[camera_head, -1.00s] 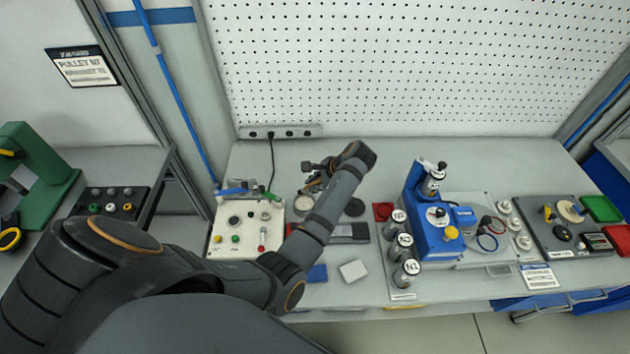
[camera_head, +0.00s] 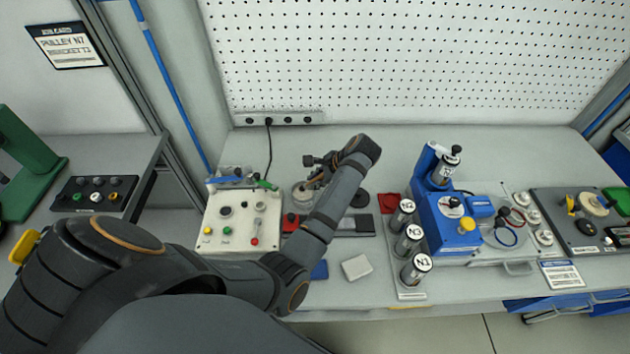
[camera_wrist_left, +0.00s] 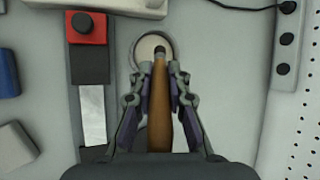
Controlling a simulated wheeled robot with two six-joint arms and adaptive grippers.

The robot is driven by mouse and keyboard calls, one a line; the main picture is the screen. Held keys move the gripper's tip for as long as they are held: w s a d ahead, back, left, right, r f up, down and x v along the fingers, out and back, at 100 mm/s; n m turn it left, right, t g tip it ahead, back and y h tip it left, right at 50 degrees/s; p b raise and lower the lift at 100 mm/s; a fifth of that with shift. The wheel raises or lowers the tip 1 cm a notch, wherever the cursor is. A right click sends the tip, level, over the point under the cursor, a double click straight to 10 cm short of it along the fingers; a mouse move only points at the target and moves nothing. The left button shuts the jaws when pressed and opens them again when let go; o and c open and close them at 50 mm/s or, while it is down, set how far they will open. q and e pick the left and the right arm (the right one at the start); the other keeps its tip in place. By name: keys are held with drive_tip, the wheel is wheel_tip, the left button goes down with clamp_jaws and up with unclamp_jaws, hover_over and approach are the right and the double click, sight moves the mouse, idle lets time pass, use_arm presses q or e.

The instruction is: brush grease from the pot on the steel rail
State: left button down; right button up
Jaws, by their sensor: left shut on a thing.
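My left gripper (camera_wrist_left: 160,95) is shut on the wooden handle of a brush (camera_wrist_left: 160,110). The brush's dark tip is over the pale round mouth of the grease pot (camera_wrist_left: 148,45); I cannot tell if it touches the grease. In the head view the left gripper (camera_head: 318,172) is just above the pot (camera_head: 301,193), which is partly hidden by it. The rail, with a bright steel strip (camera_wrist_left: 93,115) on a dark base and a red end block with a black knob, lies beside the pot; my arm covers part of it in the head view. The right gripper is not in view.
A pale control box (camera_head: 237,225) stands left of the pot. A dark disc (camera_head: 358,200) lies right of the gripper. A blue block (camera_head: 319,270) and a white block (camera_head: 356,267) lie in front. Labelled cylinders (camera_head: 408,240) and a blue press (camera_head: 447,222) stand to the right.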

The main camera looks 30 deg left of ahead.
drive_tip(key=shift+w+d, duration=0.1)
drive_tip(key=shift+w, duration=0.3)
use_arm(q)
drive_tip(key=shift+f, duration=0.15)
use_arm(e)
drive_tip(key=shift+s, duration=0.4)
use_arm(q)
drive_tip(key=shift+f, duration=0.5)
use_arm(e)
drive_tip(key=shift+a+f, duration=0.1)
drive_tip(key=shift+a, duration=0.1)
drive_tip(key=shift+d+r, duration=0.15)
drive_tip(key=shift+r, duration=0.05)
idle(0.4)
use_arm(q)
drive_tip(key=shift+s+d+f+p, duration=0.1)
drive_tip(key=shift+p, duration=0.4)
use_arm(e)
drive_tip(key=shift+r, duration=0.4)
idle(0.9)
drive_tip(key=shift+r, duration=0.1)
